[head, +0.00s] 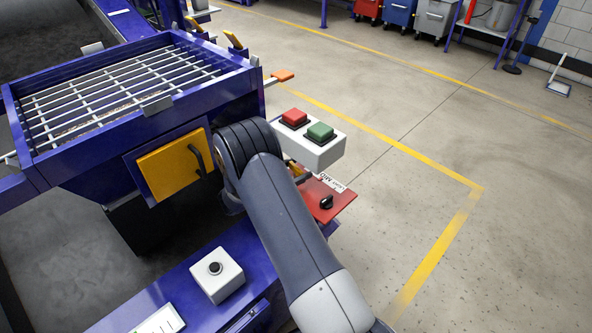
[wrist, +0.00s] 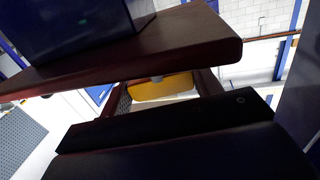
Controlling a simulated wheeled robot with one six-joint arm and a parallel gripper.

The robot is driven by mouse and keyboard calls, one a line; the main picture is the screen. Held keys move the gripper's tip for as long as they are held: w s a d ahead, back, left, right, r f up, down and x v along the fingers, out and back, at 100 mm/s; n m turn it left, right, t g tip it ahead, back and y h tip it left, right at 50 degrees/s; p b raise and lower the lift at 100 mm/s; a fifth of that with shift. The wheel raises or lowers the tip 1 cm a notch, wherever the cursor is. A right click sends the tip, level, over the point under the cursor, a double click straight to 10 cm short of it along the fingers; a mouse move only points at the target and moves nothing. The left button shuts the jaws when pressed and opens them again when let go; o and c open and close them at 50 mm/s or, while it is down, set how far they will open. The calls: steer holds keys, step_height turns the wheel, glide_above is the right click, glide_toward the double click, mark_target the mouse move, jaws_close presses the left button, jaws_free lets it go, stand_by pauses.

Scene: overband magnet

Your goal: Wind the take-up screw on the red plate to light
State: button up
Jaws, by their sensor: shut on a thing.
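The red plate (head: 322,199) juts out right of my arm in the head view, with a small white printed label (head: 331,182) at its back edge and a black knob or pointer (head: 326,202) on top. A yellow piece (head: 296,169), seemingly the take-up screw's handle, shows partly beside my arm. In the wrist view the yellow piece (wrist: 163,88) lies between dark bars, with a grey stem above it. My gripper (wrist: 165,98) is shut on it, as far as the dark view shows. The label's reading is too small to tell.
A white box with red (head: 294,118) and green (head: 320,131) buttons stands just behind the plate. A blue hopper with a white grid and a yellow door (head: 174,164) is to the left. Open floor lies to the right.

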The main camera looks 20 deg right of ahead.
steer(key=shift+n+t, duration=0.4)
steer(key=shift+t, duration=0.2)
steer(key=n+t+y, duration=0.1)
steer(key=n+t, duration=0.1)
steer(key=t, duration=0.1)
steer(key=shift+s+f+n+t+y+b, duration=0.1)
steer(key=shift+n+t+y+b, duration=0.2)
steer(key=shift+n+t+y, duration=0.1)
steer(key=n+t+y+b, duration=0.1)
steer(key=t+y, duration=0.1)
steer(key=n+t+y+b, duration=0.1)
steer(key=n+t, duration=0.1)
steer(key=shift+d+f+n+t+y+b, duration=0.1)
steer(key=shift+f+n+t+y+b, duration=0.1)
steer(key=shift+n+t+y+b, duration=0.15)
steer(key=n+t+y+b, duration=0.2)
steer(key=y+b, duration=0.1)
steer(key=n+t+y+b, duration=0.1)
steer(key=n+y+b, duration=0.1)
steer(key=y+b, duration=0.1)
steer(key=shift+n+t+y, duration=0.25)
steer(key=shift+n+t, duration=0.1)
steer(key=shift+r+n+y+b, duration=0.2)
steer(key=shift+n+y+b, duration=0.55)
steer(key=shift+y, duration=0.35)
steer(key=shift+t+y, duration=0.3)
steer(key=shift+r, duration=0.1)
steer(key=o, duration=1)
